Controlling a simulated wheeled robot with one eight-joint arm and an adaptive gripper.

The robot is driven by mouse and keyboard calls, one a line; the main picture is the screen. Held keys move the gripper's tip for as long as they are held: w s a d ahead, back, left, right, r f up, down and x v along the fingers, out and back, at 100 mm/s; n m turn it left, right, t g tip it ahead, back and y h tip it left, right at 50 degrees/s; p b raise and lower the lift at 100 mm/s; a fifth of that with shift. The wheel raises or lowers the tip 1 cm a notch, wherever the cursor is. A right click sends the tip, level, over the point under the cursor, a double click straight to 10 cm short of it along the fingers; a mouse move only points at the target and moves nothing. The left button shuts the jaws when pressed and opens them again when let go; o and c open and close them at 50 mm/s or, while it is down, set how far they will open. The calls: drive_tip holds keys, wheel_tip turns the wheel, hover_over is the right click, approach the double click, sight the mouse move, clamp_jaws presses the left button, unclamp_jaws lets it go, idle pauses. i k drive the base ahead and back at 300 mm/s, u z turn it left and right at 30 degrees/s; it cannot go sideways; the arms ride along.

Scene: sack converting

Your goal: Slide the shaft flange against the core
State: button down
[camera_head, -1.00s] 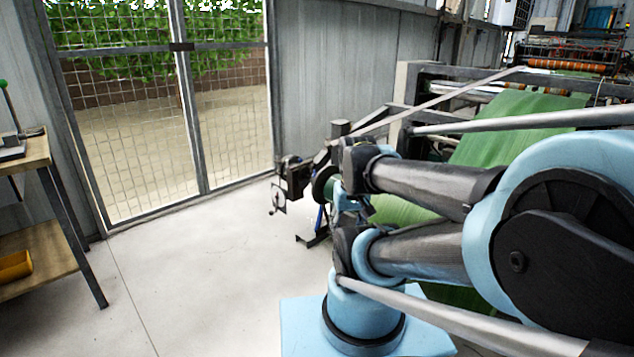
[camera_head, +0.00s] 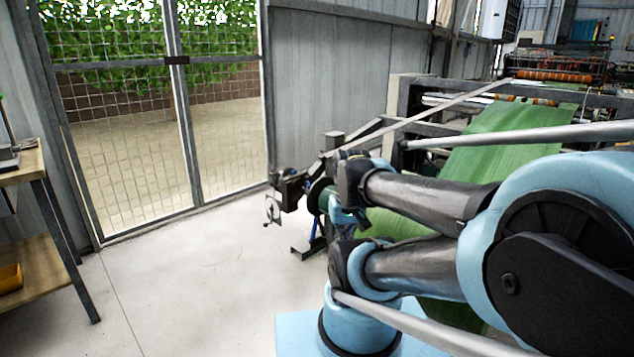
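At the near end of the machine, a dark round disc (camera_head: 316,197), seen nearly edge-on, looks like the shaft flange. A small dark green part (camera_head: 327,200) just right of it may be the roll or its core. My arm covers most of that place, so I cannot tell whether the disc touches the core.
A green sheet (camera_head: 500,150) runs up the machine frame (camera_head: 403,98) behind my arm. A wooden bench (camera_head: 30,160) with a yellow bin (camera_head: 10,278) stands at the left. A mesh gate (camera_head: 130,130) closes the back. The concrete floor (camera_head: 190,285) between is clear.

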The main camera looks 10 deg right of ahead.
sight(312, 194)
drive_tip(key=k, duration=1.1)
drive_tip(key=u, duration=0.45)
drive_tip(key=i, duration=1.5)
drive_tip(key=z, duration=0.45)
drive_tip(key=i, duration=0.5)
drive_tip(key=z, duration=0.3)
